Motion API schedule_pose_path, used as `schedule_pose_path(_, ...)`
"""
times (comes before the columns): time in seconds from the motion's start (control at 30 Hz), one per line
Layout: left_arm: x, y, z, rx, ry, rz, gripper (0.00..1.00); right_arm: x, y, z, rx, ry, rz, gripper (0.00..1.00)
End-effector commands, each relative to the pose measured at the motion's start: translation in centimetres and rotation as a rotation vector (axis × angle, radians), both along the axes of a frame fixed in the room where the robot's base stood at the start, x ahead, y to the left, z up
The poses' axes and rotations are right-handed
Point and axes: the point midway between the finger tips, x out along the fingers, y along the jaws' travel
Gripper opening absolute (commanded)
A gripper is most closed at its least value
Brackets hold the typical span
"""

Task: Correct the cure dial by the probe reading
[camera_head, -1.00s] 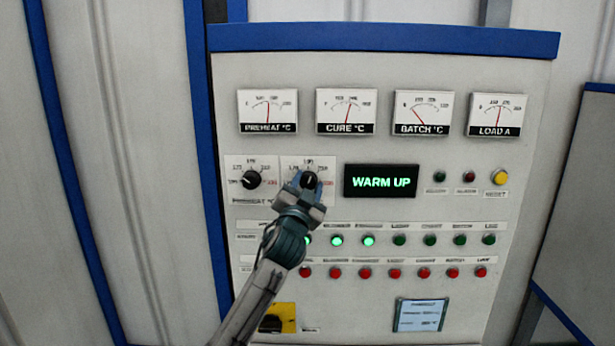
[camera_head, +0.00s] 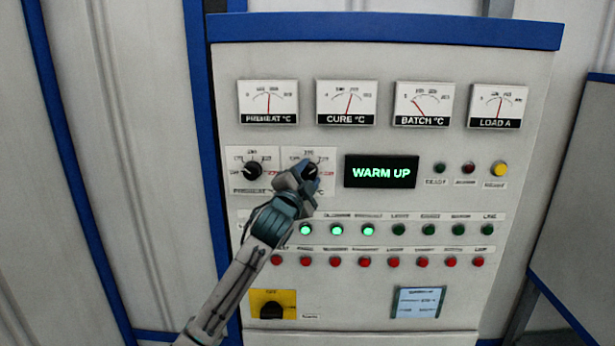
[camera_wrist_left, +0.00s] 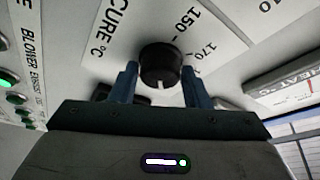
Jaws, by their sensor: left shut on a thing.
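The cure dial (camera_head: 311,169) is a round black knob on a white scale plate, left of the WARM UP display (camera_head: 381,172). My left gripper (camera_head: 306,176) is shut on it and partly hides it and its scale. In the left wrist view the two blue-grey fingers sit on either side of the cure dial (camera_wrist_left: 160,62), near the printed 150 and 170. The CURE °C meter (camera_head: 346,103) has its red needle slightly right of centre. The BATCH °C meter (camera_head: 424,105) has its needle well to the left. My right gripper is not in view.
The preheat dial (camera_head: 252,170) is close left of my gripper. Below run a row of green lamps (camera_head: 400,230), some lit, and a row of red buttons (camera_head: 394,262). A yellow-plated switch (camera_head: 272,304) and a small screen (camera_head: 419,302), unreadable here, are lower down.

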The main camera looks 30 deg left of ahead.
Motion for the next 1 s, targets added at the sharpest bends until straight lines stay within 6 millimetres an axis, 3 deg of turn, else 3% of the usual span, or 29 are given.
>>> schedule_pose_path(0.27, 0.0, 0.0, -0.1, -0.001, 0.003, 0.001, 0.20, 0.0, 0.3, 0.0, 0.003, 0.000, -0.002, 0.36)
schedule_pose_path(0.3, 0.0, 0.0, -0.1, -0.001, 0.003, 0.001, 0.44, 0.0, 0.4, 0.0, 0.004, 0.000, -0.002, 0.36)
schedule_pose_path(0.4, 0.0, 0.0, -0.1, -0.002, 0.002, 0.001, 0.59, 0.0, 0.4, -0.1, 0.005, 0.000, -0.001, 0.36)
schedule_pose_path(0.77, -0.7, -0.1, -0.4, 0.001, 0.002, 0.001, 0.59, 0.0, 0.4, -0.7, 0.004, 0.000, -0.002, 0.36)
schedule_pose_path(1.0, -4.8, -1.0, -1.7, 0.005, 0.001, 0.000, 0.59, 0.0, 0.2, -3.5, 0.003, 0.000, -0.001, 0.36)
